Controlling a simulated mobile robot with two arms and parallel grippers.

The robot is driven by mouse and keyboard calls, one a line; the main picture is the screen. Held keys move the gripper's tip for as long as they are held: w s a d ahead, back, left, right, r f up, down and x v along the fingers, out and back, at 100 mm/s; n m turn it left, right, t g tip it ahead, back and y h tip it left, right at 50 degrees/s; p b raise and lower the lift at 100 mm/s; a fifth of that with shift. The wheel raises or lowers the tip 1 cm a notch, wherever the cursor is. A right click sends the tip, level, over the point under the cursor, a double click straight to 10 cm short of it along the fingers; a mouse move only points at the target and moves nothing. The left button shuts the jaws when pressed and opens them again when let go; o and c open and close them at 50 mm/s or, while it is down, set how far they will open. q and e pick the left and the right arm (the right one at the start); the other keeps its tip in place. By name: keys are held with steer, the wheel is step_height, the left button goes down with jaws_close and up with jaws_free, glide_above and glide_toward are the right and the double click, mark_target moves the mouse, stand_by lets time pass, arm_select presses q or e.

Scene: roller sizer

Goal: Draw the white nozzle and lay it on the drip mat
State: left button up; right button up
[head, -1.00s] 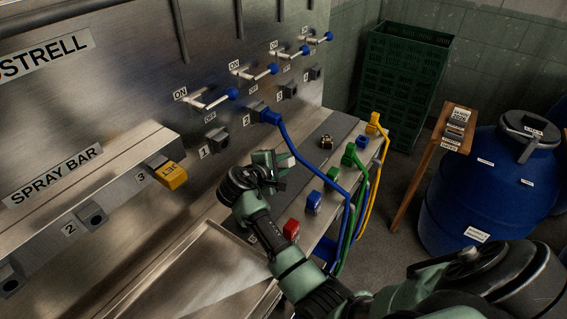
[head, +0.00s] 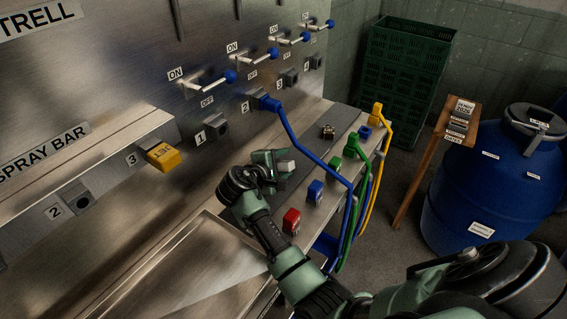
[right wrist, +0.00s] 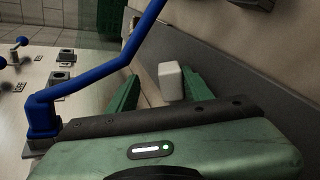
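The white nozzle (right wrist: 170,80) shows as a pale block between the two green fingers of my right gripper (right wrist: 160,90) in the right wrist view. It is closer to the right finger, with a gap on the left, so the gripper looks open around it. In the head view my right gripper (head: 274,166) is over the steel bench, and a white patch of the nozzle (head: 286,166) shows beside its fingers. The nozzle's lower part is hidden. A dark grey strip (head: 346,138) on the bench may be the drip mat; I cannot tell for sure. My left gripper is out of view.
A blue hose (head: 310,150) runs from wall socket 2 close past my right gripper. Red (head: 291,221), blue (head: 315,191) and green (head: 335,165) blocks line the bench. A dark nozzle-like piece (head: 328,132) lies farther back. A steel tray (head: 165,285) is at front left.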

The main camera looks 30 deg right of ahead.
steer(key=shift+s+a+r+p, duration=0.1)
steer(key=shift+a+r+p, duration=0.2)
steer(key=shift+p, duration=0.1)
steer(key=p+v, duration=0.4)
steer(key=v, duration=0.2)
steer(key=shift+s+a+r+p, duration=0.15)
steer(key=shift+s+a+p, duration=0.1)
steer(key=shift+a+p, duration=0.2)
